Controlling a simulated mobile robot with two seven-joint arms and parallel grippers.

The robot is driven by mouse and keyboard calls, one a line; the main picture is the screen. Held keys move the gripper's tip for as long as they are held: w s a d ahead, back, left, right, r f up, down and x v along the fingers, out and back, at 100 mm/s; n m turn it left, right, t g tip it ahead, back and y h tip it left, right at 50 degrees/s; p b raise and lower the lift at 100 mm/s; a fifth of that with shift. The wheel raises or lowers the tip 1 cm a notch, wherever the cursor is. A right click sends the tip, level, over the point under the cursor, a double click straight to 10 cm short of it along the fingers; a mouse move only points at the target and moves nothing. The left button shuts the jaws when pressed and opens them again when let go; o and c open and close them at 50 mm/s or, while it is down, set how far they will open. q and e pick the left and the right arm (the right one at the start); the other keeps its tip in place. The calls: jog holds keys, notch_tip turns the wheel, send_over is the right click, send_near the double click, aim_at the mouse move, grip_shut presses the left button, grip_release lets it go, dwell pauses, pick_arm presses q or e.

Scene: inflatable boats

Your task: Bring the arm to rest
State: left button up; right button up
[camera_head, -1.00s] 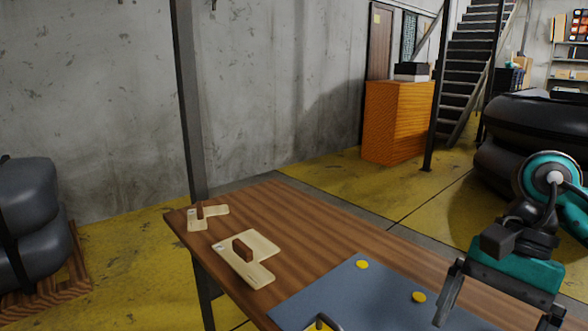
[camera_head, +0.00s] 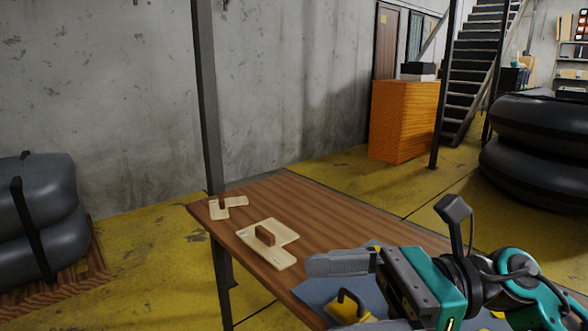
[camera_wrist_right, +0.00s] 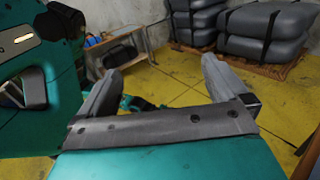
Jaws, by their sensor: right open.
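My right arm comes in from the lower right in the head view. Its gripper (camera_head: 345,293) points left over the blue mat (camera_head: 316,291) on the table. The jaws are open. In the right wrist view the two grey fingers (camera_wrist_right: 160,68) stand wide apart with nothing between them, and yellow floor shows beyond. A yellow and black object (camera_head: 346,306) appears between the fingers in the head view; I cannot tell its height gap from them. My left gripper is not in view.
The wooden table (camera_head: 330,207) bears two cream templates with brown handles, a larger one (camera_head: 275,250) and a smaller one (camera_head: 236,203). A steel post (camera_head: 208,100) stands behind its far left corner. Grey inflatables (camera_head: 50,210) lie left; black ones (camera_head: 535,150) right.

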jog(key=w+d+r+m+t+y, duration=0.1)
jog(key=w+d+r+m+t, duration=0.15)
jog(key=m+t, duration=0.7)
jog(key=w+d+r+m+t, duration=0.1)
jog(key=w+m+t, duration=0.3)
jog(key=m+t, duration=0.55)
jog(key=w+d+f+m+t+h, duration=0.1)
jog(key=w+d+f+m+h, duration=0.1)
jog(key=d+f+m+h, duration=0.55)
jog(key=w+d+f+m+t+h, duration=0.15)
jog(key=f+m+h, duration=0.25)
jog(key=m+h, duration=0.8)
jog(key=s+d+f+m+g, duration=0.2)
jog(key=s+f+m+g, duration=0.15)
jog(key=f+m, duration=0.2)
jog(key=s+d+f+m+g, duration=0.2)
jog(key=s+f+m+g, duration=0.15)
jog(key=f, duration=0.35)
jog(key=s+f+m+g, duration=0.5)
jog(key=s+f+g, duration=0.4)
jog(key=s, duration=0.5)
jog(key=w+a+f+t+y+b, duration=0.1)
jog(key=w+a+f+t+y, duration=0.1)
jog(key=w+f+t, duration=0.5)
jog(key=shift+w+a+f, duration=0.15)
jog(key=shift+a+f, duration=0.6)
jog(key=shift+f, duration=1.2)
jog(key=shift+n, duration=0.25)
